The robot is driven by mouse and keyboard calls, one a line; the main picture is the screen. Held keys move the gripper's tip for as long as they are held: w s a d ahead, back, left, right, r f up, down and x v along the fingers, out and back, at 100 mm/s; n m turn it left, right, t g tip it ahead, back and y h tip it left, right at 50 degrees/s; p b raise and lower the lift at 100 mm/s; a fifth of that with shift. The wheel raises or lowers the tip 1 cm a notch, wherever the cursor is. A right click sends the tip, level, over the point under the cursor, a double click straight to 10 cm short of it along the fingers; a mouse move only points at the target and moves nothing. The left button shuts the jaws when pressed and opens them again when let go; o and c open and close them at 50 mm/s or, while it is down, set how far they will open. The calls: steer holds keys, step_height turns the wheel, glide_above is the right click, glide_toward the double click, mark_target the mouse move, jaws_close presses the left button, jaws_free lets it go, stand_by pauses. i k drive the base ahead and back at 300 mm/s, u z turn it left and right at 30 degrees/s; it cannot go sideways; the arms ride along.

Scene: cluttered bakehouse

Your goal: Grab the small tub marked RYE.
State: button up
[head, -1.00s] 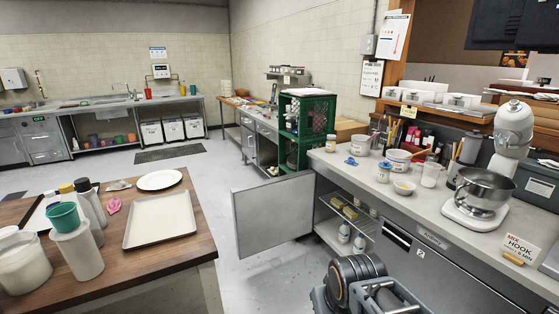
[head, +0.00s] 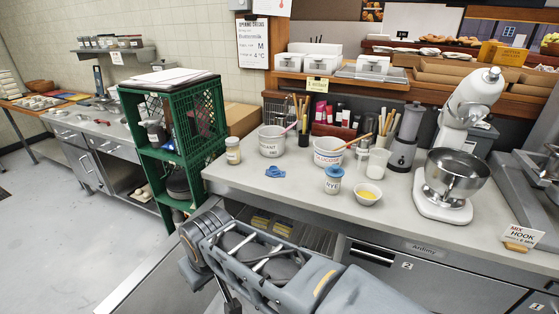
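A small white tub (head: 332,184) with a blue lid stands upright on the steel counter (head: 290,190), near its front edge. Its blue lettering is small and seems to read RYE. A bowl of yellow contents (head: 368,195) stands close to its right. My arm crosses the bottom of the head view, in front of the counter. My gripper's fingers do not show, so I cannot see whether they hold anything.
A blue cloth-like item (head: 274,171) lies left of the tub. Another white tub (head: 271,146) and a small jar (head: 233,155) stand further left. A glass (head: 377,163) and a stand mixer (head: 455,175) are to the right. A green crate (head: 175,150) stands beyond the counter's left end.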

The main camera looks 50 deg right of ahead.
mark_target(333, 185)
steer(key=i, duration=0.85)
steer(key=u, duration=0.65)
steer(key=i, duration=0.15)
steer(key=z, duration=3.95)
steer(key=k, duration=0.25)
steer(key=u, duration=0.75)
steer(key=i, duration=0.5)
